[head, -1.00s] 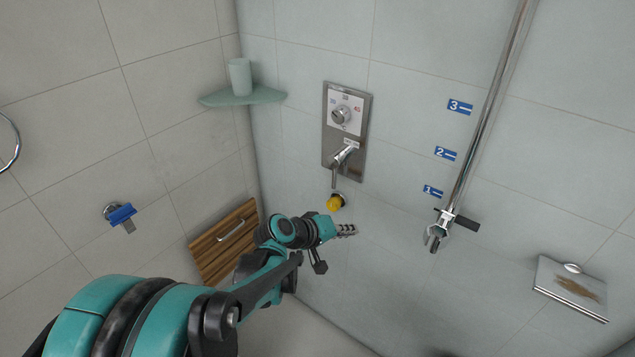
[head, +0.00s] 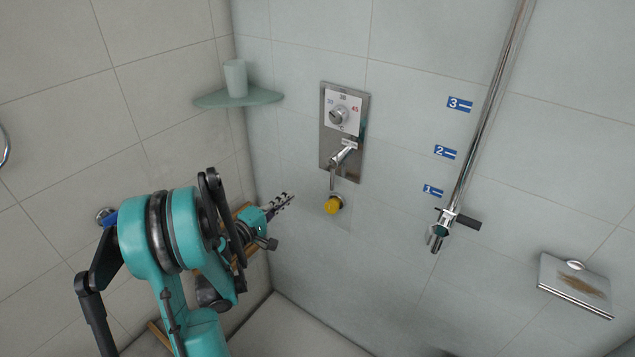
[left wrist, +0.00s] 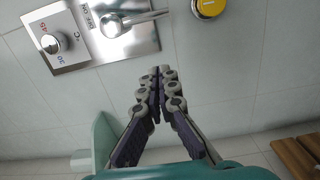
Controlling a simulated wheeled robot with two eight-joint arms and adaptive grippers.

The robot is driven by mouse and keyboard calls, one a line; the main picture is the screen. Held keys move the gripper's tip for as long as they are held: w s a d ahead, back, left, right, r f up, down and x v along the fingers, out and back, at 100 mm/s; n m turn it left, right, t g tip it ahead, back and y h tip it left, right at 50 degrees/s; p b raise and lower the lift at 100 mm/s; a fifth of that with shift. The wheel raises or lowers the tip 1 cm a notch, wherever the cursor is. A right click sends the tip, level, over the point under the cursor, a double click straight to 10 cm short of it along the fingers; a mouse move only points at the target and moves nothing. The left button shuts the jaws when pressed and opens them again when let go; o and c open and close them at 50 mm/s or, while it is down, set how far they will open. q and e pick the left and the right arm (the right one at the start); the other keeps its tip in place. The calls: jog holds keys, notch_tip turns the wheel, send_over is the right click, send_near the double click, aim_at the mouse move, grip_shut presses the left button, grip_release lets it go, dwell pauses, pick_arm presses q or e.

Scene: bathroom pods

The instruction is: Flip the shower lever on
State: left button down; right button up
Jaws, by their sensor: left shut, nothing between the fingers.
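The shower control is a metal plate (head: 328,150) on the back wall, with a round temperature knob (head: 339,115) above and a chrome lever (head: 340,155) below. The lever's thin handle hangs downward in the head view. My left gripper (head: 288,198) is shut and empty, left of and below the lever, apart from it. In the left wrist view the left gripper (left wrist: 157,78) has its fingers together, and the lever (left wrist: 120,22) lies beyond the fingertips, with the knob (left wrist: 56,42) to its left. My right gripper is not in view.
A yellow round fitting (head: 333,205) sits on the wall just under the lever. A corner shelf (head: 215,100) with a cup (head: 236,78) is at upper left. A shower rail (head: 487,110) and a soap dish (head: 560,288) are to the right. A wooden seat is partly behind my arm.

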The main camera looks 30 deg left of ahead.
aim_at(334, 173)
pick_arm(q)
jog(key=w+d+b, duration=0.3)
jog(key=w+d, duration=0.2)
jog(key=w, duration=0.5)
jog(key=shift+w+d, duration=0.15)
jog(key=shift+w, duration=0.05)
jog(key=shift+w+f, duration=0.1)
